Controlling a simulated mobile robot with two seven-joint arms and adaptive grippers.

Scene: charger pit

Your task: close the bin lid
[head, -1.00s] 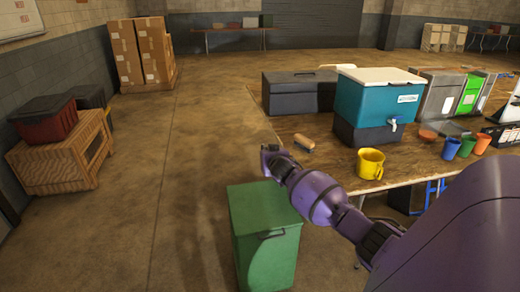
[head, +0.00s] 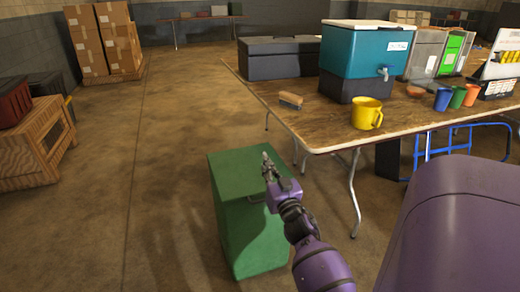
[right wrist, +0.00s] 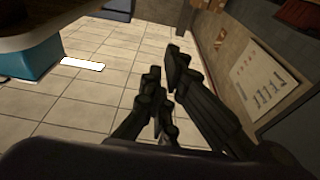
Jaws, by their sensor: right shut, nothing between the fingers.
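The green bin (head: 250,235) stands on the floor left of the table. Its green lid (head: 232,164) lies flat over the top and looks down on the box; a dark handle shows on the front, partly behind my right gripper. My right gripper (head: 266,161) is shut and empty. In the head view it overlaps the right part of the lid; I cannot tell whether it touches. Its dark fingers also show in the right wrist view (right wrist: 164,88), where the bin is not seen. My left gripper is not in view.
A wooden table (head: 325,128) stands right of the bin, with a yellow mug (head: 366,113), a brush (head: 291,99), a teal cooler (head: 362,62) and a dark toolbox (head: 278,58). A wooden crate (head: 35,145) is at the left. The floor between is clear.

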